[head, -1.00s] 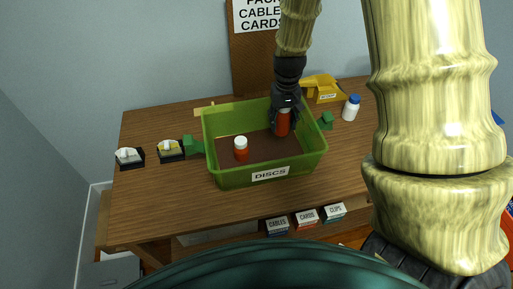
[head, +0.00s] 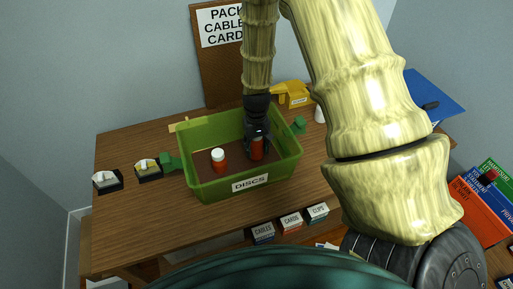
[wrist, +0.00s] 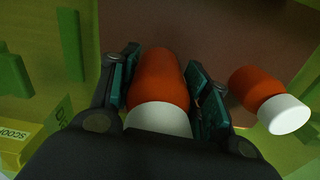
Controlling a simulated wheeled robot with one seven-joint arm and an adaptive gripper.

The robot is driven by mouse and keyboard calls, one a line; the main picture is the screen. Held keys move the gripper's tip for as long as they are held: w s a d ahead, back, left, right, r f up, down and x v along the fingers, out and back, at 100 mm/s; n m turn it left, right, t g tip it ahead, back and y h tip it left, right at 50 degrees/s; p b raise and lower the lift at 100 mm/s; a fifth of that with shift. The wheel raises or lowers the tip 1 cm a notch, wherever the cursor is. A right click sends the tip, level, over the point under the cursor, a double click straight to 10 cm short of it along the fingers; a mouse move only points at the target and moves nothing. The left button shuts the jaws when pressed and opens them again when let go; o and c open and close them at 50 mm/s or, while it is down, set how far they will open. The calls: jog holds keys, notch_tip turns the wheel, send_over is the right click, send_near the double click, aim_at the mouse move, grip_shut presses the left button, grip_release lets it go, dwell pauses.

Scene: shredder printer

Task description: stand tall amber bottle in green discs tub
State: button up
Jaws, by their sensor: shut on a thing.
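My gripper (head: 257,138) is inside the green discs tub (head: 247,196), in its right half. It is shut on an amber bottle (head: 257,151), which is upright. In the wrist view the held orange-amber bottle (wrist: 160,78) with its white cap (wrist: 158,118) sits between the two finger pads. Whether its base touches the tub floor is hard to tell. A second amber bottle (head: 219,164) with a white cap stands in the tub to the left, apart from the held one. It also shows in the wrist view (wrist: 253,86).
The tub stands on a wooden table (head: 135,205). Two small dark trays (head: 107,180) lie to its left. A yellow scoop bin (head: 294,95) is behind it at right. Labelled boxes (head: 291,223) sit below the front edge. The table's front left is clear.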

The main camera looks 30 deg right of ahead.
jog(key=shift+f, duration=0.6)
jog(key=shift+f, duration=0.15)
jog(key=o, duration=1.1)
jog(key=shift+r+b, duration=1.05)
jog(key=shift+r, duration=5.1)
